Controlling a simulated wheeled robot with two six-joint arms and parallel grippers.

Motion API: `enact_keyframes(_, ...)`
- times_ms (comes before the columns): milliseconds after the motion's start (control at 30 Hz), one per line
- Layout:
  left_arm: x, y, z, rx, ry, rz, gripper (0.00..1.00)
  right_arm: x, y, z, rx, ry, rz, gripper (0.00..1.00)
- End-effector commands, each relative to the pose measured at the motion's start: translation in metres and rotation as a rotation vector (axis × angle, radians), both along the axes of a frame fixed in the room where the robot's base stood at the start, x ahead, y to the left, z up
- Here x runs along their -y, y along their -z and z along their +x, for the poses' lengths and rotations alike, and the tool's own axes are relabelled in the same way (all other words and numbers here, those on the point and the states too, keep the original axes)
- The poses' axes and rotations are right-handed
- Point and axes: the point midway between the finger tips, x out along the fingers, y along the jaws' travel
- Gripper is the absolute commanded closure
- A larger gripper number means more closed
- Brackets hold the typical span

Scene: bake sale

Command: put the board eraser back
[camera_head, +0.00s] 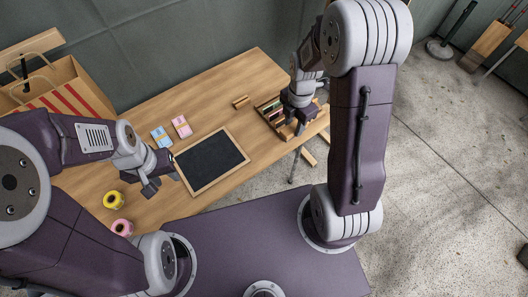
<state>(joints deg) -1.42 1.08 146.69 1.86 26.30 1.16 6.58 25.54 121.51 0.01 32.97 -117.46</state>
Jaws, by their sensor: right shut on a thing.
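My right gripper (288,133) is shut over the right end of the table, down at a wooden crate (265,115) with small items in compartments. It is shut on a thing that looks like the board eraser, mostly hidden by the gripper. I cannot tell whether that thing touches the crate. A framed black chalkboard (210,161) lies flat on the table left of the crate. My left gripper (163,182) is open and empty, above the table at the board's left side.
The wooden table (205,105) also holds a small wooden block (240,101), a blue pack (161,137), a pink pack (181,126), a yellow roll (113,200) and a pink roll (122,228). A paper bag (75,75) stands at left. Table between packs and block is clear.

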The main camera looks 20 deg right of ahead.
Motion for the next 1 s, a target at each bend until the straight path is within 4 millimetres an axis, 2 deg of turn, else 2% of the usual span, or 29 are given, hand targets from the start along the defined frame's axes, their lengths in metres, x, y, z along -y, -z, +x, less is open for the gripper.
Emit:
enact_keyframes(133,0.0,0.003,0.0,0.0,0.0,0.0,0.64,0.005,0.003,0.0,0.0,0.018,0.0,1.0)
enact_keyframes(233,0.0,0.002,0.0,0.001,0.0,0.0,0.64,-0.005,0.008,0.004,-0.001,0.013,0.001,1.0)
enact_keyframes(500,0.0,0.0,0.0,0.0,0.0,0.0,0.64,-0.073,0.052,0.029,-0.003,0.009,0.0,1.0)
enact_keyframes(633,0.0,-0.002,0.0,0.001,0.0,0.0,0.64,-0.096,0.067,0.038,-0.001,0.012,0.0,1.0)
enact_keyframes(867,0.0,-0.002,0.0,0.001,0.0,0.0,0.64,-0.105,0.075,0.042,0.0,0.017,0.0,1.0)
enact_keyframes(1000,0.0,-0.002,0.0,0.001,0.0,0.0,0.64,-0.104,0.1,0.04,-0.005,0.016,-0.001,1.0)
